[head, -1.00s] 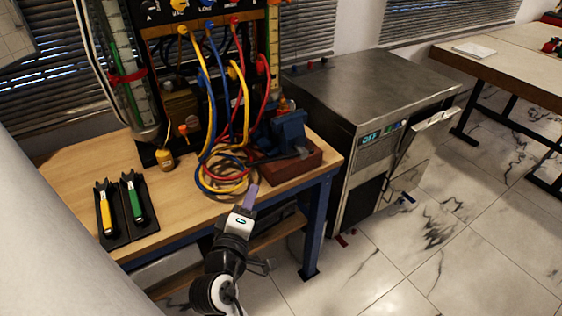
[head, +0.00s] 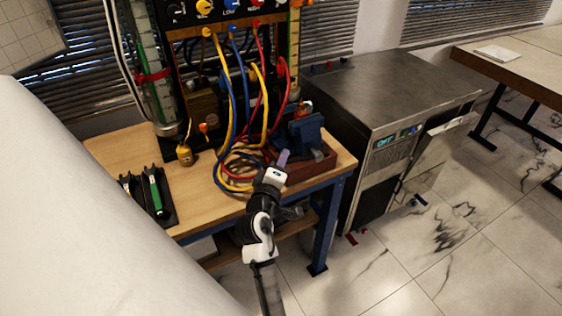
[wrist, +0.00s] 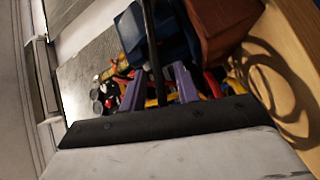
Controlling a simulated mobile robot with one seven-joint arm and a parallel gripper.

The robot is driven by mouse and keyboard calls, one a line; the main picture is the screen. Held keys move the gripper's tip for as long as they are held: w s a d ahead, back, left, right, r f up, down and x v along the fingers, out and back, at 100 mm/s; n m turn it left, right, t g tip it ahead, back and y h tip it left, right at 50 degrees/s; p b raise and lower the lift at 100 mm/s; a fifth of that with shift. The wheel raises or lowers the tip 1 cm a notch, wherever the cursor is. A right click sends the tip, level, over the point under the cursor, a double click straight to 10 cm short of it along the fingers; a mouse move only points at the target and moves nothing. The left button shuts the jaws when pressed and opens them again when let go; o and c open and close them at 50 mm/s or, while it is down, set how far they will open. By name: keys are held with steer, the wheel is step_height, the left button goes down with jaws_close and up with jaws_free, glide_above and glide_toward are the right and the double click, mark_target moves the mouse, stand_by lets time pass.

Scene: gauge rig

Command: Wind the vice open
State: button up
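The blue vice (head: 305,130) is mounted on a red-brown block (head: 310,170) at the bench's front right corner. In the wrist view the vice (wrist: 130,28) is at upper middle, with its block (wrist: 220,28) to the right. My gripper (head: 283,158) is just in front of the vice, at its left side. In the wrist view its two purple fingers (wrist: 160,85) stand apart. A dark bar (wrist: 153,45), apparently the vice handle, runs between them in the picture. I cannot tell whether the fingers touch it.
Looped yellow, blue and red hoses (head: 235,170) lie on the bench (head: 115,150) left of my gripper. A green-handled tool (head: 155,190) lies in a black holder at the left. A steel cabinet (head: 400,90) stands right of the bench.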

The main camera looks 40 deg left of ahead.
steer(key=shift+c, duration=0.3)
jaws_close()
step_height(320, 180, down, 5)
steer(key=n+t+y+b, duration=0.1)
steer(key=n+b, duration=0.1)
steer(key=b, duration=0.3)
steer(key=n+t+b, duration=0.1)
steer(key=n+b, duration=0.1)
steer(key=b, duration=0.4)
steer(key=shift+r+t+y, duration=0.1)
steer(key=shift+t+y, duration=0.2)
steer(key=shift+y, duration=0.1)
